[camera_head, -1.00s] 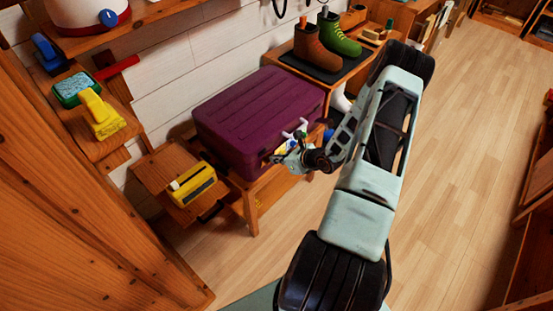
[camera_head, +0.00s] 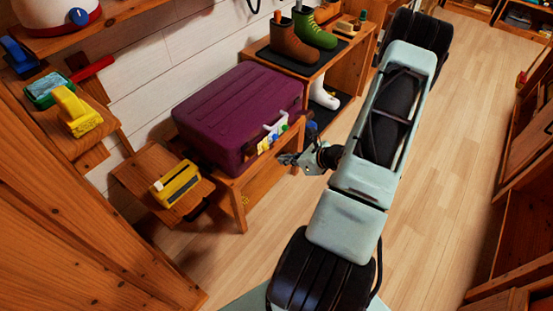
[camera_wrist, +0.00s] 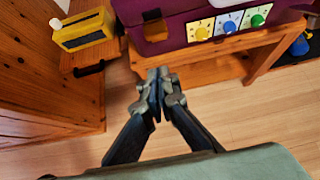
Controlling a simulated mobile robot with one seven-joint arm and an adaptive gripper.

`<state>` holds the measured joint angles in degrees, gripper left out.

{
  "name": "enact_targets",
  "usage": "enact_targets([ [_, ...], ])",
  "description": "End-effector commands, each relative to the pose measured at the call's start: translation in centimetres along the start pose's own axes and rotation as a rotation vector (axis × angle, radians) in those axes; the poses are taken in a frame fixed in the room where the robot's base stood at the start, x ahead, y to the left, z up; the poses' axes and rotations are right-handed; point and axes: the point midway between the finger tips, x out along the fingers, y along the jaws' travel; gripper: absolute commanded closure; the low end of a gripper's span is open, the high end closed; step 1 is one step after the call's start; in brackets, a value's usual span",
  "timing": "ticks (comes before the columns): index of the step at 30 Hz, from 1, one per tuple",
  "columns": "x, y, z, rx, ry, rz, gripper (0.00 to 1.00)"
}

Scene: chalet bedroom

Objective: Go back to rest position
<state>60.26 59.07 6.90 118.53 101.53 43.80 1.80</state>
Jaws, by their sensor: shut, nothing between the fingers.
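My gripper (camera_head: 287,159) is shut and empty in the head view, in the air just in front of the purple suitcase (camera_head: 238,108) and apart from it. In the wrist view, its closed fingertips (camera_wrist: 157,75) meet over the wooden floor. The suitcase lies flat on a low wooden bench (camera_head: 258,182). Its front, with a pale handle (camera_head: 276,124) and coloured dials, also shows in the wrist view (camera_wrist: 185,22). My arm stretches across the middle right of the head view.
A yellow box-like object (camera_head: 176,185) sits on a small wooden stand (camera_head: 135,181) left of the suitcase. Brown (camera_head: 294,43) and green boots (camera_head: 314,28) stand on a shelf behind. A wooden cabinet (camera_head: 520,190) is at the right. The floor (camera_head: 440,150) between is clear.

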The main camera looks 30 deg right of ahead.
Motion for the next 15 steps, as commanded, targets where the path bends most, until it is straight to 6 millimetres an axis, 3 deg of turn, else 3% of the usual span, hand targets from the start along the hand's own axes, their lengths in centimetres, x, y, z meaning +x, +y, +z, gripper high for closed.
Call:
enact_targets([
  [15, -0.71, 0.0, -0.09, -0.001, 0.0, 0.0, 1.0],
])
